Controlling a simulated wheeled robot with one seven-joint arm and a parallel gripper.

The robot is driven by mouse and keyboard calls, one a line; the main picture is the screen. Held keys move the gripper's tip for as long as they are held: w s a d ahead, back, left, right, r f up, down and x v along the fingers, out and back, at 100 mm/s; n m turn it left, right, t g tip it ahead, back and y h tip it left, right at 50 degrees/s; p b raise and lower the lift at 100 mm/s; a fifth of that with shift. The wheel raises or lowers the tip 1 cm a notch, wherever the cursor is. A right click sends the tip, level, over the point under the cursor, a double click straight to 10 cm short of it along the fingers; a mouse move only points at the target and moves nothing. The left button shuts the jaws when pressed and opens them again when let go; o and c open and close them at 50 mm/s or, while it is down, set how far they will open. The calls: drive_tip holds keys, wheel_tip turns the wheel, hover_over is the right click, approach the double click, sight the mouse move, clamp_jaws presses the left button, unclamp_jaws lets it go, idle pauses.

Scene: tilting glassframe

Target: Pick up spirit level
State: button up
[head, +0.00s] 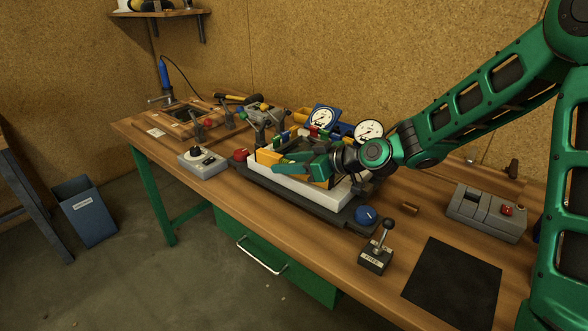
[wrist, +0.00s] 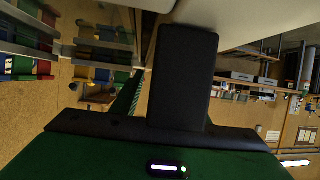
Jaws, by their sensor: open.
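In the wrist view, a dark upright finger (wrist: 183,75) rises from the green gripper body, and no spirit level can be made out there.
A black mat (head: 453,283) lies bare at the front right.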

clamp_jaws()
drive_tip(key=shift+r, duration=0.1)
